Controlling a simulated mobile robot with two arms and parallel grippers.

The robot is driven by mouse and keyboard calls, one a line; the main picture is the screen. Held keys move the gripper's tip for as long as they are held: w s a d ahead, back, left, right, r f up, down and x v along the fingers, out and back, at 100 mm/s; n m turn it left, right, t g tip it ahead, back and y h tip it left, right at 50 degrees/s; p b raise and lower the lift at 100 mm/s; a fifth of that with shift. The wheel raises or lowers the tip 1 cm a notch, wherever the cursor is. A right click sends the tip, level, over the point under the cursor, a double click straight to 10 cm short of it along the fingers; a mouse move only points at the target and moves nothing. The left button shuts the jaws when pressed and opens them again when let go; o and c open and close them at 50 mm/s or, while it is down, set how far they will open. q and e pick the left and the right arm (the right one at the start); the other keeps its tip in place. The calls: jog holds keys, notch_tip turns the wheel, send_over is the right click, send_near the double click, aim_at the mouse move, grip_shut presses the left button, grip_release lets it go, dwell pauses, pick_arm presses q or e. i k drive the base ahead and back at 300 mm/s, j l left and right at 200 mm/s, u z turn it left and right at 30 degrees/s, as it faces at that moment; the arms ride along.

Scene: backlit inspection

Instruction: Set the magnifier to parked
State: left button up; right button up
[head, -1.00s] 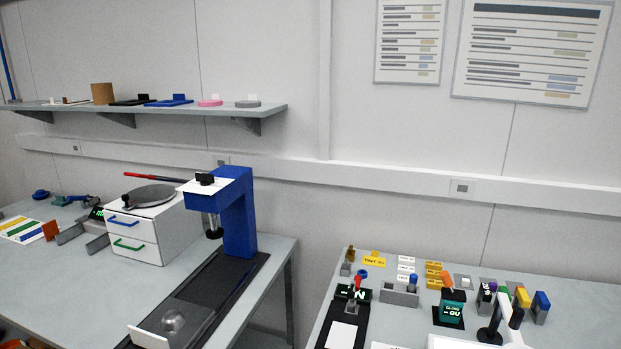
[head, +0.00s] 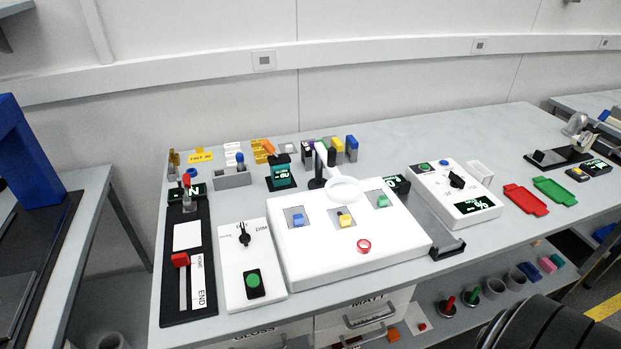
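The magnifier has a round pale lens (head: 342,190) with a white rim on a white arm. The arm rises from a dark post (head: 317,170) behind the white light panel (head: 390,246). In the head view the lens appears over the back middle part of the panel, just behind a yellow block (head: 345,220); its exact height is hard to tell. Neither of my grippers is in view.
A red ring (head: 364,246) lies on the panel's front. A control box with a green button (head: 253,281) stands left, and a dial box (head: 470,210) right. A slider unit (head: 204,262) is at the far left.

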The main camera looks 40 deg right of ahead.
aim_at(329, 157)
jog(key=z, duration=1.25)
